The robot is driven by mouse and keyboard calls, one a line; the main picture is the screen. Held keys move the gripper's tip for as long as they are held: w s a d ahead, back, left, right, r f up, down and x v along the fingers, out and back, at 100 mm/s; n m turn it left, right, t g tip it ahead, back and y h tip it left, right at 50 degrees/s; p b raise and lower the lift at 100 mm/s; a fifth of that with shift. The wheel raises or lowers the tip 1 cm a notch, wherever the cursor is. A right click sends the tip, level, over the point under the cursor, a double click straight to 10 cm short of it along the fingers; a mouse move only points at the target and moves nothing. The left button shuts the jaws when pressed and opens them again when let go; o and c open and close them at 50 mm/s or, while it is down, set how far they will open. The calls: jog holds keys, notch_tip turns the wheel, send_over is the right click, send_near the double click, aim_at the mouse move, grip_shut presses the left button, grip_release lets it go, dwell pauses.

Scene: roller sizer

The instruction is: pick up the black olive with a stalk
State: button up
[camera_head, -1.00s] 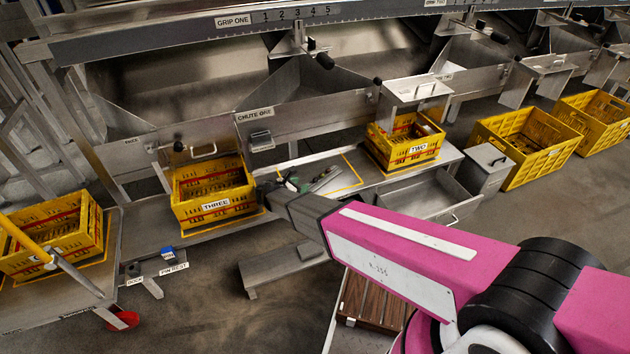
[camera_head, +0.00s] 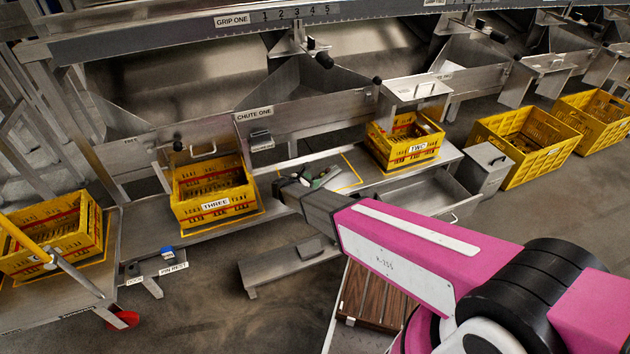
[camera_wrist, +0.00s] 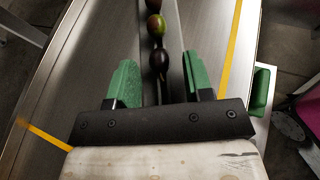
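Several olives lie in a line in a narrow channel between two metal rails in the wrist view. The nearest olive (camera_wrist: 160,60) is dark, almost black. Behind it is a green and reddish olive (camera_wrist: 155,25), and a dark one (camera_wrist: 154,4) is cut by the top edge. I cannot make out a stalk for certain on any of them. My gripper (camera_wrist: 159,76) is open, with its green fingers on either side of the channel and the nearest olive between their tips, apparently untouched. In the head view my gripper (camera_head: 292,188) is over the bench, and the olives are too small to tell.
Yellow crate THREE (camera_head: 240,212) stands left of my gripper and yellow crate TWO (camera_head: 403,158) to its right, both on the bench. A metal step (camera_head: 285,268) stands on the floor in front. Yellow lines (camera_wrist: 228,62) mark the bench top. A green block (camera_wrist: 261,87) lies right of my gripper.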

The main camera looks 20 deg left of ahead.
grip_shut()
jog(key=shift+r, duration=0.1)
